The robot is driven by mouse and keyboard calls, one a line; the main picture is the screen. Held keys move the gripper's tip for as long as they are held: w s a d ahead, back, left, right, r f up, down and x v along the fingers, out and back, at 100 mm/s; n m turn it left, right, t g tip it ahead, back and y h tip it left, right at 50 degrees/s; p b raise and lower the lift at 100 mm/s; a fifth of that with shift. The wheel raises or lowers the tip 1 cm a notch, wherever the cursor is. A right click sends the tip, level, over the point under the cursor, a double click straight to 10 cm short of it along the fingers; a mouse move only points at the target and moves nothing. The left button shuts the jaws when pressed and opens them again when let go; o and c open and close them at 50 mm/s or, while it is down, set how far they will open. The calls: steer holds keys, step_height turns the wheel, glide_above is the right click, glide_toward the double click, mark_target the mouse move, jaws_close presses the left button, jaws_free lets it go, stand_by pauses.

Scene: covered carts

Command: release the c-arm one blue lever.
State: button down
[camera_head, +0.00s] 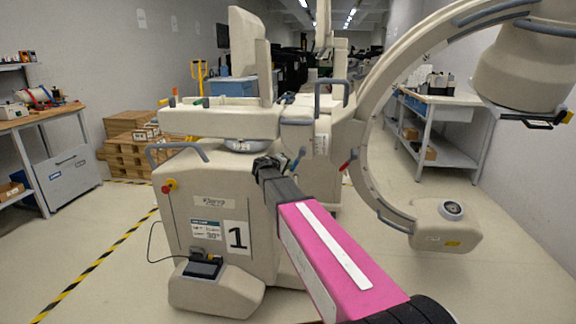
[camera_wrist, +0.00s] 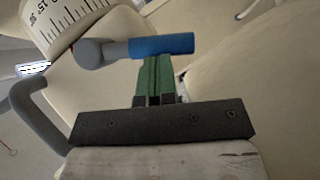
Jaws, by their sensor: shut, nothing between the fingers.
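The c-arm one (camera_head: 215,190) is a cream machine marked with a large 1 on its base. Its blue lever (camera_head: 298,158) shows small at the column, just right of my gripper (camera_head: 265,165). In the wrist view the blue lever (camera_wrist: 162,45) lies sideways, on a grey pivot at its left end. My gripper's green fingers (camera_wrist: 156,75) are shut and empty, with their tips just below the lever's blue part. They overlap it closely in the picture; I cannot tell whether they touch.
A red lever (camera_head: 347,163) sits right of the column. The big curved C arc (camera_head: 372,125) spans the right side. A grey handle (camera_wrist: 38,100) is at the wrist view's left. A workbench (camera_head: 40,125) and shelf cart (camera_head: 437,105) stand apart. Floor at the front left is free.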

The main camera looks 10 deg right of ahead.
steer(key=s+d+f+n+t+h, duration=0.1)
steer(key=s+d+f+n+h, duration=0.1)
steer(key=d+n, duration=0.3)
steer(key=shift+d+f+h, duration=0.35)
steer(key=shift+d+h, duration=0.35)
steer(key=shift+d, duration=0.25)
stand_by(0.6)
steer(key=s+a+f, duration=0.4)
steer(key=s+a, duration=0.2)
steer(key=a, duration=0.5)
steer(key=shift+s+f+t, duration=0.15)
steer(key=shift+f+t, duration=0.2)
steer(key=shift+t, duration=0.05)
